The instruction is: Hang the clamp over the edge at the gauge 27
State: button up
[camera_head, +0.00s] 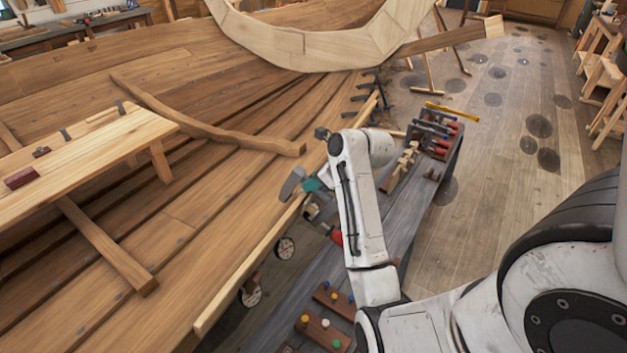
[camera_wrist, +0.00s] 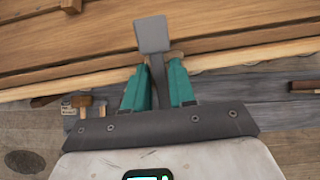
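My gripper (camera_head: 312,185), with teal fingers, is at the hull's edge strip (camera_head: 243,283), partly hidden by my arm. It is shut on the clamp (camera_head: 292,183), a dark grey piece. In the wrist view, the clamp (camera_wrist: 152,36) shows a flat square pad on a stem between the teal fingers (camera_wrist: 157,75). The pad overlaps the hull planks in that view; I cannot tell whether it touches them. Two round gauges, one nearer the gripper (camera_head: 285,248) and one lower (camera_head: 251,291), are below the edge strip. Their numbers are too small to read.
A grey bench (camera_head: 402,228) runs beside the hull, with a rack of red-handled tools (camera_head: 437,130) at its far end and peg boards (camera_head: 322,332) nearer. Several dark clamps (camera_head: 367,98) line the edge farther off. A wooden plank bench (camera_head: 85,150) stands inside the hull.

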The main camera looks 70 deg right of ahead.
jog(key=o, duration=0.3)
jog(key=shift+f, duration=0.1)
jog(key=v, duration=1.1)
jog(key=shift+b, duration=0.3)
jog(key=shift+f, duration=0.1)
jog(key=w+a+f+n+g+y+b, duration=0.2)
jog(key=a+f+n+g+b, duration=0.15)
jog(key=a+f+n, duration=1.35)
jog(key=s+a+f+n+g, duration=0.1)
jog(key=s+a+f+n, duration=0.1)
jog(key=n, duration=0.4)
jog(key=s+a+f+n+g+b, duration=0.1)
jog(key=s+a+f+n, duration=0.2)
jog(key=a+n, duration=0.4)
jog(key=s+a+f+n+g, duration=0.1)
jog(key=s+a+f+n, duration=0.2)
jog(key=a+n, duration=0.2)
jog(key=shift+f+n+g+h, duration=0.3)
jog(key=shift+f+n+g, duration=0.1)
jog(key=shift+n, duration=0.6)
